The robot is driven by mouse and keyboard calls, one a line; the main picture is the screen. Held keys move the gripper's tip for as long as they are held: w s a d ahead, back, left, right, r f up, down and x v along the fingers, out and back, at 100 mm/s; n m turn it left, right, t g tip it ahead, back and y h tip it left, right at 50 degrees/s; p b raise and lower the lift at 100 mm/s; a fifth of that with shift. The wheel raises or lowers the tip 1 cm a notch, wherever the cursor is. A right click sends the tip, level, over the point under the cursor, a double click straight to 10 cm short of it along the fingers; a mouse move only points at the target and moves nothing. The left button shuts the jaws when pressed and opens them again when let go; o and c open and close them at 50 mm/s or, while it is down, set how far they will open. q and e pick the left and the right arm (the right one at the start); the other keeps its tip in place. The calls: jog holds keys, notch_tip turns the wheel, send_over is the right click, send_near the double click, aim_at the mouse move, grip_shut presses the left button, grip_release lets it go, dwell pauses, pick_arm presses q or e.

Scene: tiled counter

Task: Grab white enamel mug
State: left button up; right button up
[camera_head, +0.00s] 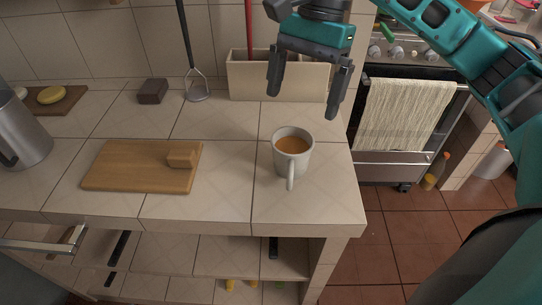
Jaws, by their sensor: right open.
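A white enamel mug (280,161) stands upright on the tiled counter near its right end. It holds an orange-brown liquid, and its handle points toward the counter's front edge. My right gripper (304,105) comes in from the upper right. It is open and empty, with its two fingers pointing down, and it appears above and behind the mug, apart from it. My left gripper is not in view.
A wooden board (125,167) with a small wooden block (182,160) lies left of the mug. A beige container (245,80) stands behind, beside a masher (197,92) and a dark block (152,91). A metal pitcher (28,135) stands far left. The counter (228,185) is clear around the mug.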

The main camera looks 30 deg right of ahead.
jog(key=f, duration=0.1)
jog(key=b, duration=0.1)
send_near(282, 175)
jog(key=shift+d+f, duration=0.1)
jog(key=shift+f, duration=0.45)
jog(key=shift+b+x, duration=0.35)
jog(key=shift+x, duration=2.75)
jog(key=shift+w, duration=0.1)
jog(key=shift+c, duration=0.2)
jog(key=c, duration=1.1)
jog(key=shift+r, duration=0.1)
jog(key=shift+r, duration=0.1)
